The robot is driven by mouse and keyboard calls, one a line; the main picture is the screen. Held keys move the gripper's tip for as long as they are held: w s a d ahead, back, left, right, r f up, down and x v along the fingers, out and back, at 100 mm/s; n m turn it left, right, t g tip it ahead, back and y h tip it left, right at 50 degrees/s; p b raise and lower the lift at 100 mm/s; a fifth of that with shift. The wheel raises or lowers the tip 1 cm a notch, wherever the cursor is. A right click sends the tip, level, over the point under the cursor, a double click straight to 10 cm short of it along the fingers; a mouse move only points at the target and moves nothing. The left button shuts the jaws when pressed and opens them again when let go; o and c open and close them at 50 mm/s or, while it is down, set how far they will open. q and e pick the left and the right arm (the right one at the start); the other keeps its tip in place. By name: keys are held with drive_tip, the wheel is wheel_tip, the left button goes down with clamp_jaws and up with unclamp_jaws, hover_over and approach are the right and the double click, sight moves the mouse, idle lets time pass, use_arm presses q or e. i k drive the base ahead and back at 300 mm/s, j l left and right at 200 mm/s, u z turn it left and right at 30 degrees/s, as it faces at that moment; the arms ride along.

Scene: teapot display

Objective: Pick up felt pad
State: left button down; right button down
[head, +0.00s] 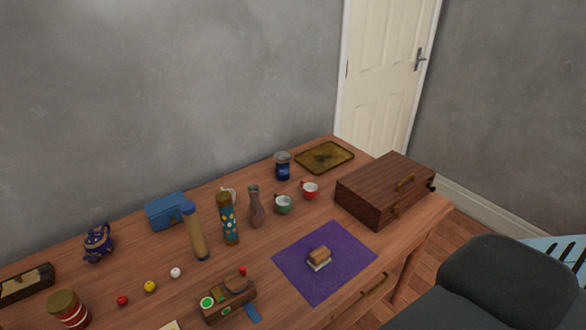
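A flat purple mat (300,275) lies on the wooden table at the front right. A small block (319,257) with a brown top and a pale lower layer rests on the middle of the mat. I cannot tell for sure which of these is the felt pad. Neither of my grippers shows in the head view.
A brown wooden case (385,189) stands right of the mat. Cups, a vase (256,207), a blue tin (283,166) and patterned cylinders (229,219) stand behind it. A wooden holder (230,299) lies to its left. A dark chair (510,280) is at the lower right.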

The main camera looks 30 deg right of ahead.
sight(320, 256)
drive_tip(key=z, duration=1.25)
